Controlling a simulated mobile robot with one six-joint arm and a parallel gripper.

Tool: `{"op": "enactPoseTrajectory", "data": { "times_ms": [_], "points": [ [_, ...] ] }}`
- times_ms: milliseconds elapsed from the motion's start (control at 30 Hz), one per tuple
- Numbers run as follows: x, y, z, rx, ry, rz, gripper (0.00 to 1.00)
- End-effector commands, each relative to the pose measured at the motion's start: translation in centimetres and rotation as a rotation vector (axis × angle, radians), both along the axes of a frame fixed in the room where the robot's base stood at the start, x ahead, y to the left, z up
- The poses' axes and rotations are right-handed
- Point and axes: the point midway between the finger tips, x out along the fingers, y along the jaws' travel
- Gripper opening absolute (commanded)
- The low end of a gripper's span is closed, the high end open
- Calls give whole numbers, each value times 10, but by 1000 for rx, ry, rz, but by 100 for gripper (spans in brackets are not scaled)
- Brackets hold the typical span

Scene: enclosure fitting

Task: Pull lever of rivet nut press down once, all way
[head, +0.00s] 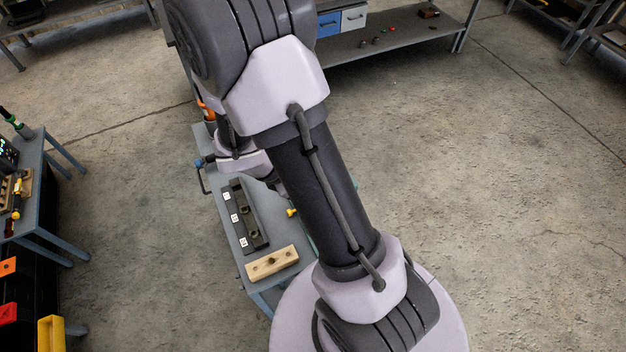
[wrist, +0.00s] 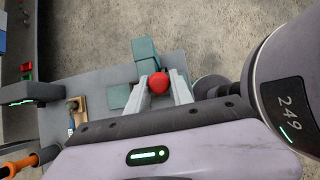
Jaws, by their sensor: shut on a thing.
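A red ball knob (wrist: 159,82), which looks like the end of the press lever, shows in the wrist view. My gripper (wrist: 163,90) is shut on it, with one pale grey finger on each side. The teal body of the rivet nut press (wrist: 146,52) stands just beyond the knob, on the grey bench. The lever's rod is hidden, so I cannot tell its angle. In the head view my arm covers the gripper, the knob and nearly all of the press.
The narrow grey bench carries a dark block with white labels (head: 243,215) and a wooden block with holes (head: 271,263). An orange-handled tool (wrist: 22,165) is at lower left in the wrist view. Another bench (head: 34,190) stands left. Open concrete floor lies to the right.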

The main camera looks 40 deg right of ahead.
Motion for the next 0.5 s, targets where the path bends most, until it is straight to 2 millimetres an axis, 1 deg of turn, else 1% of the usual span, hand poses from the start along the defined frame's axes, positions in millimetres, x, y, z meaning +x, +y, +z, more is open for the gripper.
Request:
{"op": "enactPoseTrajectory", "data": {
  "times_ms": [100,200,500],
  "points": [
    [2,9,-5,1,1,2,0],
    [3,13,-6,1,1,2,0],
    [3,14,-7,1,0,1,0]
  ]
}}
